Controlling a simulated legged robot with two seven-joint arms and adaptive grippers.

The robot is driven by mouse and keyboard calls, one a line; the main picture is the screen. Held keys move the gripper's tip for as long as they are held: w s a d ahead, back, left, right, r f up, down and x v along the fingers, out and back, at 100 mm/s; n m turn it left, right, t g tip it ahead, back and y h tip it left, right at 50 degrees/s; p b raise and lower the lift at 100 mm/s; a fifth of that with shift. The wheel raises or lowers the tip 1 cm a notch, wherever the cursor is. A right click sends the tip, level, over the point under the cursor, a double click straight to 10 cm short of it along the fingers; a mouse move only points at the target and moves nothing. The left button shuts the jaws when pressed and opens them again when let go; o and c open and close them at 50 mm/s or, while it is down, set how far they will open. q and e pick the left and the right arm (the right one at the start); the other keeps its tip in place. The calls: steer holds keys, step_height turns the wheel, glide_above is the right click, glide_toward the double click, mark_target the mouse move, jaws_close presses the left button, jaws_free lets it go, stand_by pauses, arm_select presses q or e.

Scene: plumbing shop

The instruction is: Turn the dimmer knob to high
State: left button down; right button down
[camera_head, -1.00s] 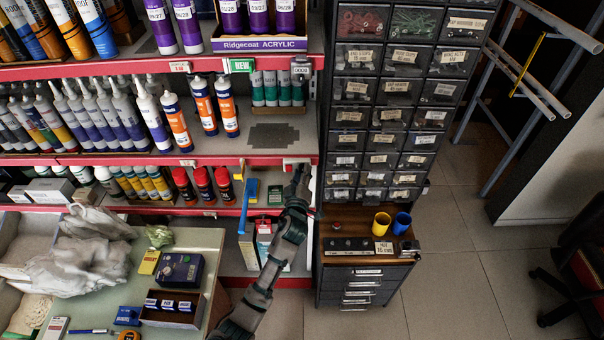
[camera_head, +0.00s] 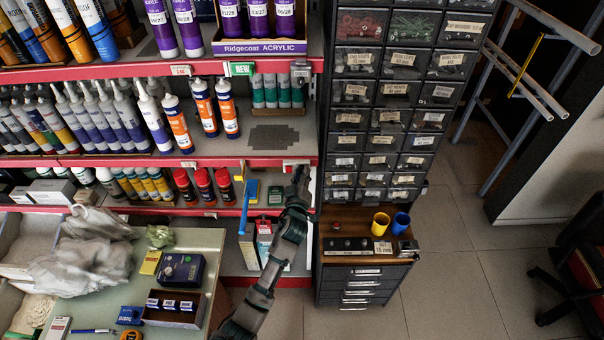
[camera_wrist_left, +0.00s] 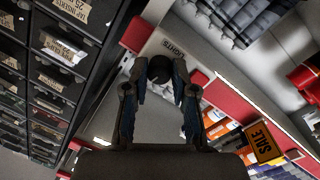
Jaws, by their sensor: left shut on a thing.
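The dimmer is a pale plate (camera_head: 296,162) on the red shelf edge beside the drawer cabinet in the head view. In the head view my left gripper (camera_head: 299,178) reaches up to the plate from below and hides the knob. I cannot read the knob's setting. My right gripper is not in view.
A black drawer cabinet (camera_head: 384,145) stands close on the right of the gripper. Shelves of tubes and bottles (camera_head: 203,184) lie to the left. A blue hanging strip (camera_head: 245,205) and an orange SALE tag (camera_wrist_left: 262,142) are near. A cluttered table (camera_head: 215,245) stands front left.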

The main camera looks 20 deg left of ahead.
arm_select(q)
steer(key=shift+s+d+f+m+g+y+p, duration=0.15)
steer(key=shift+m+y+p, duration=1.05)
steer(key=shift+m, duration=4.05)
steer(key=shift+w+f+m+g+y+p, duration=0.15)
steer(key=shift+m+p, duration=1.9)
steer(key=shift+m, duration=3.25)
steer(key=shift+s+d+f+m+g+y+p, duration=0.15)
steer(key=shift+m+y+p, duration=1.05)
steer(key=shift+m, duration=4.05)
steer(key=shift+r+h+p, duration=0.1)
steer(key=shift+h+p, duration=0.35)
steer(key=c, duration=1.3)
jaws_free()
steer(key=shift+o, duration=0.5)
steer(key=shift+w+r, duration=0.1)
steer(key=shift+w, duration=0.1)
